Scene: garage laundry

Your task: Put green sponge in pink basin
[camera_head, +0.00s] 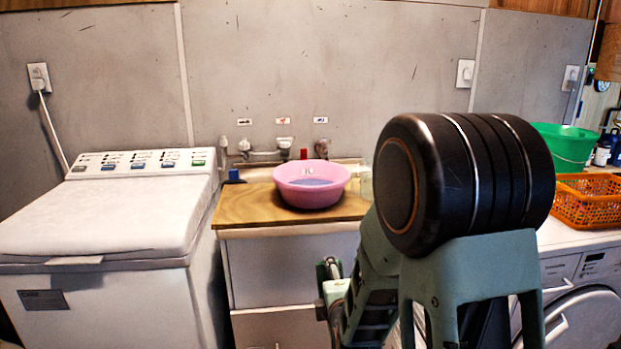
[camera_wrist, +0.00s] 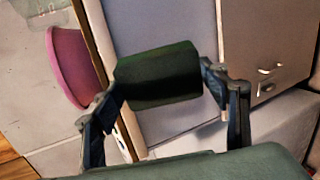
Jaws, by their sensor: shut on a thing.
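The pink basin (camera_head: 312,184) stands upright on the wooden counter, with something bluish inside. It also shows at the left of the wrist view (camera_wrist: 72,62). My gripper (camera_wrist: 163,82) is shut on the dark green sponge (camera_wrist: 158,74), with one finger at each end of it. In the head view, part of my gripper (camera_head: 331,280) shows in front of the cabinet, below the counter top and the basin.
The wooden counter top (camera_head: 245,206) has a small blue item (camera_head: 234,176) at its back left and taps (camera_head: 284,146) behind the basin. A white top-loading washer (camera_head: 105,215) stands left. An orange basket (camera_head: 590,203) and a green tub (camera_head: 562,146) are at the right.

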